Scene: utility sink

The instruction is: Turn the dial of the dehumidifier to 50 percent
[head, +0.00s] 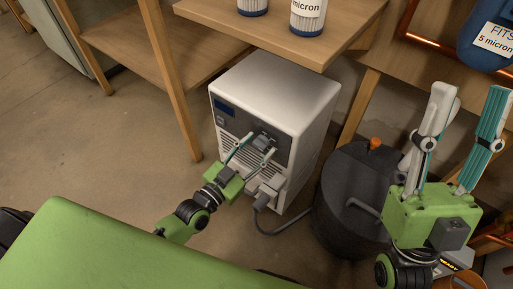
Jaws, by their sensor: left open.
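The dehumidifier (287,88) is a white box with a dark grey front panel, standing on the floor under a wooden shelf. A small display (224,106) is at the panel's upper left. A dark knob-like part, apparently the dial (262,141), sticks out of the panel; its setting cannot be read. My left gripper (261,144) is open, with its two fingertips at either side of this part. Whether they touch it cannot be told. My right gripper (470,90) is open and empty, fingers pointing up, at the right, away from the dehumidifier.
White filter cartridges (308,14) stand on the wooden shelf (280,32) above. The floor at left is clear.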

